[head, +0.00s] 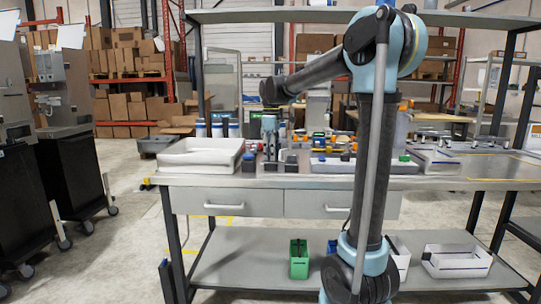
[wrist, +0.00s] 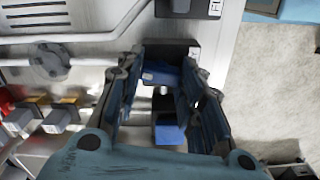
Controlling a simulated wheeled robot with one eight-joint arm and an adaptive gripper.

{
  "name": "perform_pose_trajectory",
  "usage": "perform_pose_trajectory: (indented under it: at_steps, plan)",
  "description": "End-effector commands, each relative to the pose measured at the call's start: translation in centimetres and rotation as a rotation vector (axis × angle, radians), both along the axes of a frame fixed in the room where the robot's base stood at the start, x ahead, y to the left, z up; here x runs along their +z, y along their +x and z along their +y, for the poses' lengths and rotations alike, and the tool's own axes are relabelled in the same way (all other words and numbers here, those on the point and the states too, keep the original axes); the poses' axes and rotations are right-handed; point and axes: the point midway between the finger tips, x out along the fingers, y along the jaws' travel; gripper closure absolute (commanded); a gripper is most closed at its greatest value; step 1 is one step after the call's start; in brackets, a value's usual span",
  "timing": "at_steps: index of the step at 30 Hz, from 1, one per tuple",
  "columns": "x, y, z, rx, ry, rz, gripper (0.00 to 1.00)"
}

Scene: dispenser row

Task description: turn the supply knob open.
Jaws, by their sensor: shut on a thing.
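My gripper (wrist: 163,72) points down at a metal panel in the wrist view, with one finger on each side of a blue knob (wrist: 160,76). The fingers are shut on this knob, which sits at a dark mount with a small white label. The fingers hide part of it, so its exact turn is hard to tell. A second blue block (wrist: 169,134) shows between the finger bases, nearer the palm. In the head view my gripper (head: 270,140) is small, reaching down among the items on the workbench; the knob cannot be made out there.
In the wrist view a pipe with a round flange (wrist: 49,61) runs left of the fingers, and yellow-topped blocks (wrist: 60,116) stand below it. In the head view a white tray (head: 200,158) is left of the gripper on the workbench (head: 270,181). A shelf runs above.

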Motion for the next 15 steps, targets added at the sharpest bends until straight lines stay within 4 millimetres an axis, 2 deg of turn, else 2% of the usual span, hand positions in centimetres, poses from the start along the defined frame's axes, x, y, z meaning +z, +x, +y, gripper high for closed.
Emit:
perform_pose_trajectory:
  at_steps: [6, 15]
  plan:
    - [0.0, 0.14, -0.25, 0.127, -0.004, -0.002, 0.89]
    - [0.01, 0.19, -0.3, 0.215, -0.006, -0.003, 0.89]
